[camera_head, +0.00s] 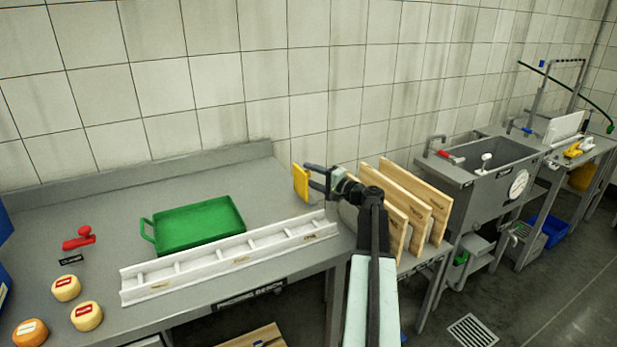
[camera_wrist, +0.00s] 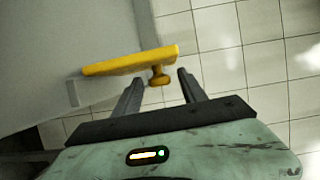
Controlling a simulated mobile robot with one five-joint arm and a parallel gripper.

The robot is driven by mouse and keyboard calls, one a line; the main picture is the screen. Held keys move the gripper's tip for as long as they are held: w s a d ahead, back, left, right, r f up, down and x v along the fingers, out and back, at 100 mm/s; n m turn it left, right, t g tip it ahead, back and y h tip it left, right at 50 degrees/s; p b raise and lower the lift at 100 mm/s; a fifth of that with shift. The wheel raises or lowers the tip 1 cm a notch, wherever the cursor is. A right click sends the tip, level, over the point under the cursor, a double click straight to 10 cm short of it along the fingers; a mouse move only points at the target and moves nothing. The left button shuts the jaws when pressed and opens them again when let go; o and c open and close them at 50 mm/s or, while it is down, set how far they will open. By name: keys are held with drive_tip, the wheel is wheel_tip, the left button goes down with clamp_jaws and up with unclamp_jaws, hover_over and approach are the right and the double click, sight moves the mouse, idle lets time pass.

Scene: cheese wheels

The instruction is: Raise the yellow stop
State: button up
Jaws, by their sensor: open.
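The yellow stop (camera_head: 300,184) is an upright yellow plate at the right end of the white channel (camera_head: 230,258) on the packing bench. In the wrist view the yellow stop (camera_wrist: 130,61) crosses ahead of the fingers, and its small knob (camera_wrist: 159,76) points back toward me. My gripper (camera_head: 316,180) is just right of the stop. In the wrist view my gripper (camera_wrist: 158,82) is open, with the knob near the gap between the fingertips. The fingers do not appear closed on it.
A green tray (camera_head: 198,224) lies on the bench behind the channel. Cheese wheels (camera_head: 86,316) and a red-handled stamp (camera_head: 79,238) are at the left. Wooden boards (camera_head: 412,205) stand in a rack right of my arm. A sink (camera_head: 490,165) is farther right.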

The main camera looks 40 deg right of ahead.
drive_tip(key=s+d, duration=0.1)
drive_tip(key=s, duration=0.6)
drive_tip(key=shift+s, duration=0.35)
drive_tip(key=shift+d, duration=0.1)
